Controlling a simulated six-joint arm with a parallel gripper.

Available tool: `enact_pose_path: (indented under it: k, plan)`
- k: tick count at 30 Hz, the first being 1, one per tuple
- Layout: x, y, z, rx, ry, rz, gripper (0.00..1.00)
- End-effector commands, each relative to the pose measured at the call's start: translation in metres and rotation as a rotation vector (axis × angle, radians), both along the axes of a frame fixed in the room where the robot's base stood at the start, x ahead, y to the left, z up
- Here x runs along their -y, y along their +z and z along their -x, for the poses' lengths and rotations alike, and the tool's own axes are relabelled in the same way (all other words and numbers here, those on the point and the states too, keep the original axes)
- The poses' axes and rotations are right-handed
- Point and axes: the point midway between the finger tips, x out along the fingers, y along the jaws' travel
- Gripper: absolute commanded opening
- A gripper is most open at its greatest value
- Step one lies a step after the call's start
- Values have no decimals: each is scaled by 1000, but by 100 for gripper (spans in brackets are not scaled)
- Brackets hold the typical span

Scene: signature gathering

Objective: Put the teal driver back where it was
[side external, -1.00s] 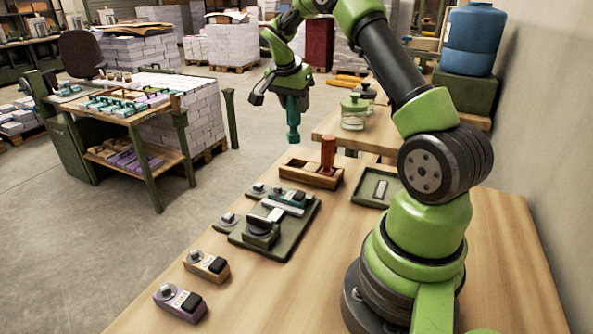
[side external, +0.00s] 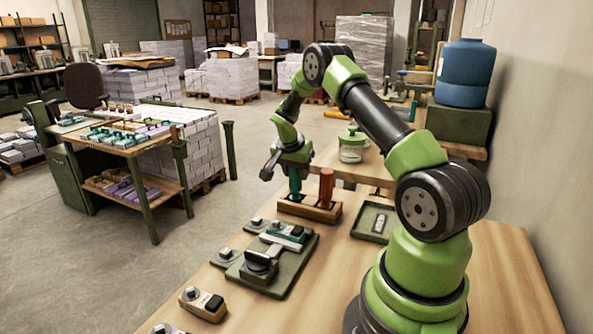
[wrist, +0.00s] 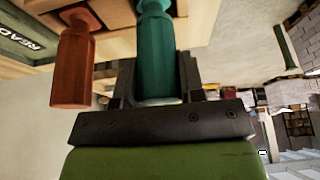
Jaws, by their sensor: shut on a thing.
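My gripper (side external: 289,160) is shut on the teal driver (side external: 295,181), which is upright over the left part of a wooden holder (side external: 322,213). In the wrist view the teal driver (wrist: 155,50) stands between the jaws. Its lower end meets the holder's left part in the side view; I cannot tell whether it is fully seated. An orange-red driver (side external: 326,186) stands upright in the right part of the holder, and it also shows in the wrist view (wrist: 73,65), beside the teal one and apart from it.
A dark green fixture plate (side external: 275,283) with teal and grey parts lies in front of the holder. A green tray (side external: 361,226) lies to its right. A glass jar (side external: 351,147) stands behind. A tan-and-black block (side external: 203,303) sits near the front edge.

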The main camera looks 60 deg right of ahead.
Motion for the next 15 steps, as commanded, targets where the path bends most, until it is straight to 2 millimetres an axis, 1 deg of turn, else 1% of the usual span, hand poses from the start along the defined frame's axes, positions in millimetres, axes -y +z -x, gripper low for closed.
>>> enact_pose_path:
  k: [6, 7, 10, 15]
  plan:
    - [0, -2, 0, 0, 0, 0, 13]
    - [0, -3, 0, -1, 0, 0, 39]
    - [0, -2, 0, 0, 0, 0, 62]
    - [0, -2, 0, 0, 0, 0, 62]
